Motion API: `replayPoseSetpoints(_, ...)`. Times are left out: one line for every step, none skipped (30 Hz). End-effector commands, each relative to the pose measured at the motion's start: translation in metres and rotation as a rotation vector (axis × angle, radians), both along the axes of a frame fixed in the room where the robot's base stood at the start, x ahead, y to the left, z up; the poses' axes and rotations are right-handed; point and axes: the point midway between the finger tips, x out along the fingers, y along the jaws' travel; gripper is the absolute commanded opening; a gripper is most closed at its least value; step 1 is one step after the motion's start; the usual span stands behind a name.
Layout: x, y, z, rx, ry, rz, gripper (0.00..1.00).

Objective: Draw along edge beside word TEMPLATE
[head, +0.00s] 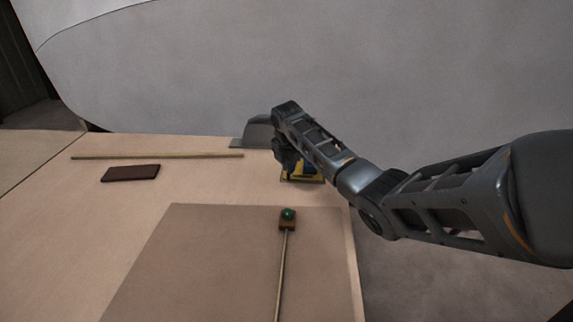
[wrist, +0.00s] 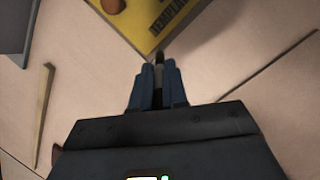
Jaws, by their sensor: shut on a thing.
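My gripper (wrist: 157,72) is shut on a slim dark marker (wrist: 159,58), whose tip points at the template. The yellow template (wrist: 150,28) lies flat on the table. Black letters on it read TEMPLATE, partly cut off by the frame. The marker tip is at or very near the template's corner nearest the gripper; I cannot tell whether it touches the table. In the head view the template (head: 302,180) shows at the table's far right, partly hidden by my gripper (head: 292,170) and arm.
A wooden strip (head: 160,156) and a dark brown block (head: 130,173) lie to the left. A grey piece (head: 257,133) stands behind my gripper. A brown sheet (head: 200,250) bears a green-knobbed rod (head: 285,255) in front. The large grey hull (head: 200,60) rises behind the table.

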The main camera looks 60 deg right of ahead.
Motion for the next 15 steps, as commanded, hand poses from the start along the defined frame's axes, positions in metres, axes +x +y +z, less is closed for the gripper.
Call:
replayPoseSetpoints(-0.0031,-0.0008,0.0006,0.002,0.002,-0.002,0.0)
replayPoseSetpoints(-0.0041,-0.0012,0.0006,0.002,0.002,-0.002,0.0)
replayPoseSetpoints(-0.0052,-0.0018,0.0007,0.002,0.002,-0.002,0.0)
replayPoseSetpoints(-0.0058,-0.002,0.0006,0.002,0.002,-0.001,0.0)
replayPoseSetpoints(-0.0064,-0.0023,0.0005,0.001,0.002,-0.001,0.0)
replayPoseSetpoints(-0.0068,-0.0025,0.0003,0.001,0.002,0.0,0.0)
replayPoseSetpoints(-0.007,-0.0026,0.0001,0.001,0.002,0.0,0.0)
replayPoseSetpoints(-0.0072,-0.0026,0.0,0.001,0.002,0.0,0.0)
replayPoseSetpoints(-0.0075,-0.0028,0.0,0.001,0.002,0.0,0.0)
replayPoseSetpoints(-0.0078,-0.003,0.0001,0.001,0.002,0.0,0.0)
replayPoseSetpoints(-0.0083,-0.0032,0.0003,0.001,0.002,0.0,0.0)
replayPoseSetpoints(-0.0092,-0.0036,0.0005,0.001,0.002,0.0,0.0)
replayPoseSetpoints(-0.01,-0.0038,0.0006,0.001,0.002,0.0,0.0)
replayPoseSetpoints(-0.0109,-0.0041,0.0005,0.001,0.002,0.0,0.0)
replayPoseSetpoints(-0.0123,-0.0046,0.0005,0.001,0.003,-0.001,0.0)
